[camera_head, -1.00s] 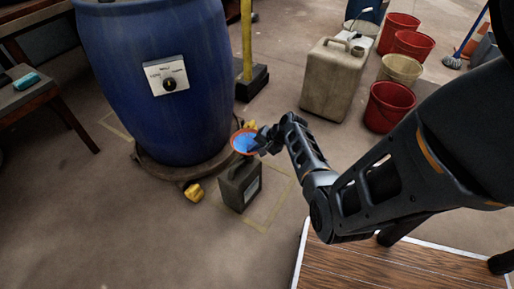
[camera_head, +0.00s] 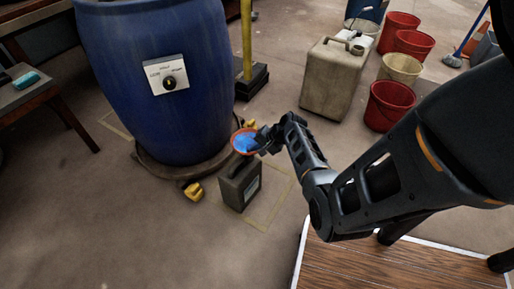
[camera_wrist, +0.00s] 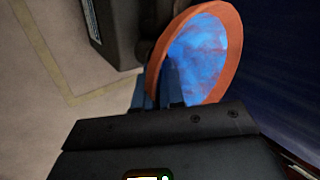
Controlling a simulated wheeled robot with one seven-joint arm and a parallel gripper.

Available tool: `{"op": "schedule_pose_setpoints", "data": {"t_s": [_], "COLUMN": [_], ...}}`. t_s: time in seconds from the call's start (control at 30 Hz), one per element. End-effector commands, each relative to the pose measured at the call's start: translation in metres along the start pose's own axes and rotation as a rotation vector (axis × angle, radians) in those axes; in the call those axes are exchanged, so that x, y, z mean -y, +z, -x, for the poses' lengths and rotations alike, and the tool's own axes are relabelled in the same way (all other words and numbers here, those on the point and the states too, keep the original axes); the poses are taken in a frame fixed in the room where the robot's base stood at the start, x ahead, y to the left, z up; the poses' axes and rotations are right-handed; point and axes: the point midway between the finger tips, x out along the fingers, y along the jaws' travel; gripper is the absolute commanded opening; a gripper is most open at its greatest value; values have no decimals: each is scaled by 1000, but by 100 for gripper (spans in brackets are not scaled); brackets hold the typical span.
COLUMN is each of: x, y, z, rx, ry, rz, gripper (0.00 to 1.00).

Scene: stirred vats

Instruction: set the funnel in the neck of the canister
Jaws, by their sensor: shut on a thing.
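The funnel (camera_head: 243,141) has an orange rim and a blue inside. My gripper (camera_head: 262,141) is shut on it at its right side and holds it above the dark canister (camera_head: 239,186), which stands on the floor. In the wrist view the funnel (camera_wrist: 205,55) is tilted in front of the fingers, and part of the canister (camera_wrist: 112,35) shows at upper left. The canister's neck is hidden behind the funnel, so I cannot tell whether the spout is in it.
A big blue vat (camera_head: 155,85) with a dial plate stands just left of the canister. A yellow valve (camera_head: 194,192) juts at its base. A beige jerrycan (camera_head: 331,80) and red buckets (camera_head: 389,105) stand at upper right. The floor in front is clear.

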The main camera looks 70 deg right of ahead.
Motion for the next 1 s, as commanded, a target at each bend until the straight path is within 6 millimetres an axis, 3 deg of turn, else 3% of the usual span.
{"op": "schedule_pose_setpoints", "data": {"t_s": [0.6,0.63,0.7,0.93,1.0], "x": [-4,-4,-4,-4,-4], "y": [0,0,0,0,0], "z": [-6,-6,-6,-6,-6], "rx": [0,0,0,0,0], "ry": [0,0,0,0,0], "rz": [0,0,0,0,0], "gripper": [0,10,16,38,38]}}
